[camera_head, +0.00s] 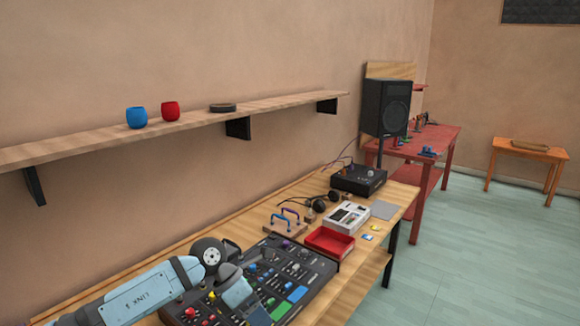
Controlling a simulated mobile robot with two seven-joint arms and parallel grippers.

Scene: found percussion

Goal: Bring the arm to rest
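My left arm (150,292) comes in from the lower left, over the near end of the wooden workbench. It bends at a dark round wrist joint (209,254). Beyond the joint, a blue-grey hand part (237,289) points down over a black mixing console (300,275) with coloured knobs and pads. The fingertips cannot be made out, so I cannot tell whether that gripper is open or holds anything. Whether it touches the console is also unclear. My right gripper is not in view.
A red tray (329,243), a white device (347,217), headphones (322,202) and a black box (358,180) stand farther along the bench. A wall shelf (180,129) above holds a blue cup (136,117) and a red cup (170,111). Floor at right is clear.

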